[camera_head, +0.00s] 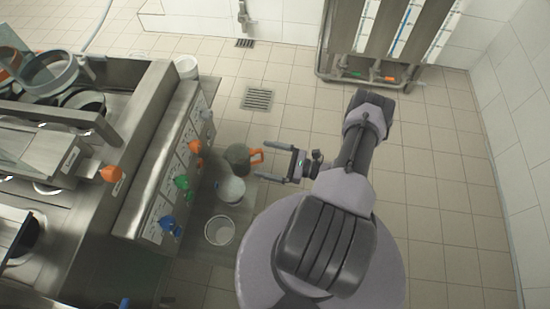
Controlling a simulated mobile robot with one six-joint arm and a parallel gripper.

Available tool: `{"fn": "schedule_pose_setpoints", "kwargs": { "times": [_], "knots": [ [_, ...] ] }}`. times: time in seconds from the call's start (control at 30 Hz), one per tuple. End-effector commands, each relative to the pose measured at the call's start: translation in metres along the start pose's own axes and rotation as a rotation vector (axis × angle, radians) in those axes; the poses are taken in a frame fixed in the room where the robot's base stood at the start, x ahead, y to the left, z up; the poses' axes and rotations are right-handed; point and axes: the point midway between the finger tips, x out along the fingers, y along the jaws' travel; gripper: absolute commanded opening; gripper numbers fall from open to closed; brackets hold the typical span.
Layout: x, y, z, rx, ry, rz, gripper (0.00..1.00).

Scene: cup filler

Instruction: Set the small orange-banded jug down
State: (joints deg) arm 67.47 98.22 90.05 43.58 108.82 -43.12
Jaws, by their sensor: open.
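The small orange-banded jug (237,156) is grey with an orange handle, and it stands upright on the low metal shelf beside the dispensing machine. The handle points right, toward my gripper. My gripper (261,160) is open, its two fingers spread to either side of the handle's outer end. The fingers appear apart from the handle, and nothing is held between them. From this high view I cannot see the jug's underside.
A white container (231,190) and an open white bucket (219,231) stand just below the jug in the picture. The machine's orange (194,147), green (182,182) and blue (167,223) taps are to the left. Another white bucket (187,67) is farther back.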

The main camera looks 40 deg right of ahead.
Motion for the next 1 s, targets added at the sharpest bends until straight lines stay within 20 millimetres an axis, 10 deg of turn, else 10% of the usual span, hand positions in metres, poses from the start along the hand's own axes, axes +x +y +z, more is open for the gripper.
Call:
{"fn": "schedule_pose_setpoints", "kwargs": {
  "times": [0.2, 0.47, 0.73, 1.0],
  "knots": [
    [-0.037, 0.000, 0.000, 0.000, 0.000, 0.000, 0.98],
    [-0.039, -0.004, 0.012, -0.026, 0.021, 0.051, 0.98],
    [0.037, 0.005, 0.181, -0.405, 0.312, 0.674, 0.98],
    [0.076, 0.127, 0.353, -1.147, 0.653, 1.173, 0.98]
  ]
}}
